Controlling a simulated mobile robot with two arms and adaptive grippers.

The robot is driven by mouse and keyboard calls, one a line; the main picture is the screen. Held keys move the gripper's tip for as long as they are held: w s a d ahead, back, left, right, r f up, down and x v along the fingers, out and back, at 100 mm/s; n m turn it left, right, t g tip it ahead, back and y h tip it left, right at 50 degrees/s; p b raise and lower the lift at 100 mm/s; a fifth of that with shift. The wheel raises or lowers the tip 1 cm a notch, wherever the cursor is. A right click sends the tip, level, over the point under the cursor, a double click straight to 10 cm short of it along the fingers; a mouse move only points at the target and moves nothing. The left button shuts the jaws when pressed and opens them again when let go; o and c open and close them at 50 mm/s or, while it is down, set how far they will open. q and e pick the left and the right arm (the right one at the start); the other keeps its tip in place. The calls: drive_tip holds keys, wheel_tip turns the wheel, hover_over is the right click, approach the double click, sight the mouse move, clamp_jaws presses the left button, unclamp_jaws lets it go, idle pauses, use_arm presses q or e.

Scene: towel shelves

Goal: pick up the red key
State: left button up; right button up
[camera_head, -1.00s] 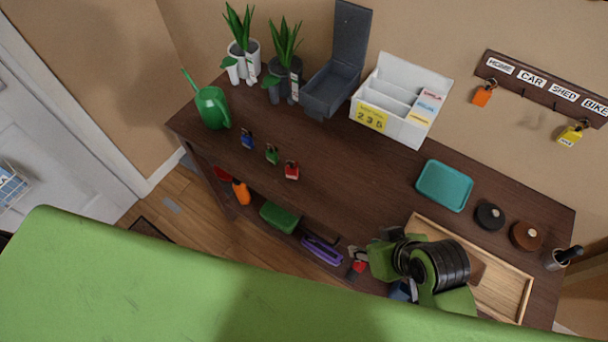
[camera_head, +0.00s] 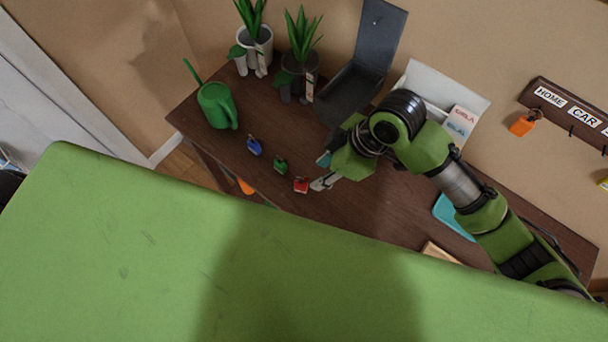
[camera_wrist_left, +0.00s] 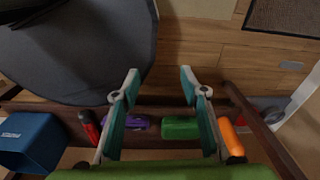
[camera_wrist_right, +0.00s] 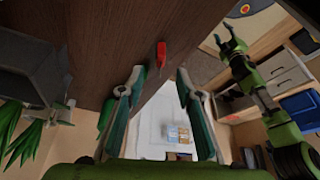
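The red key (camera_head: 300,186) lies on the dark wooden table (camera_head: 200,122), at the right end of a row with a green key (camera_head: 280,166) and a blue key (camera_head: 254,147). My right gripper (camera_head: 322,171) is open and empty, just right of the red key. In the right wrist view the red key (camera_wrist_right: 161,54) shows between and beyond the open fingertips (camera_wrist_right: 160,75), apart from them. My left gripper (camera_wrist_left: 160,74) is open and empty in the left wrist view, above the lower shelf. It is hidden in the head view but shows in the right wrist view (camera_wrist_right: 229,30).
A green watering can (camera_head: 217,105), two potted plants and a dark grey open box (camera_head: 375,45) stand at the table's back left. A white organizer (camera_head: 430,82) is partly behind my right arm. A teal tray (camera_head: 453,217) lies right. An orange key (camera_head: 522,126) hangs on the wall rack.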

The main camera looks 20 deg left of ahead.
sight(302, 182)
drive_tip(key=x, duration=0.5)
drive_tip(key=shift+s+a+f+p, duration=0.1)
drive_tip(key=shift+a+f+p, duration=0.05)
drive_tip(key=shift+f+p, duration=0.15)
drive_tip(key=shift+f, duration=0.15)
drive_tip(key=shift+a+f, duration=0.2)
drive_tip(key=shift+a, duration=0.1)
drive_tip(key=x, duration=0.1)
drive_tip(key=p+x, duration=0.1)
drive_tip(key=x, duration=0.1)
drive_tip(key=shift+a+p, duration=0.3)
drive_tip(key=shift+a, duration=0.05)
drive_tip(key=shift+a+f, duration=0.2)
drive_tip(key=shift+f, duration=0.45)
use_arm(q)
drive_tip(key=shift+w+d+r, duration=0.1)
drive_tip(key=shift+d+r, duration=0.15)
drive_tip(key=shift+r, duration=0.4)
drive_tip(key=shift+w+d+r, duration=0.1)
drive_tip(key=shift+d+r, duration=0.1)
drive_tip(key=shift+r, duration=0.4)
use_arm(e)
clamp_jaws()
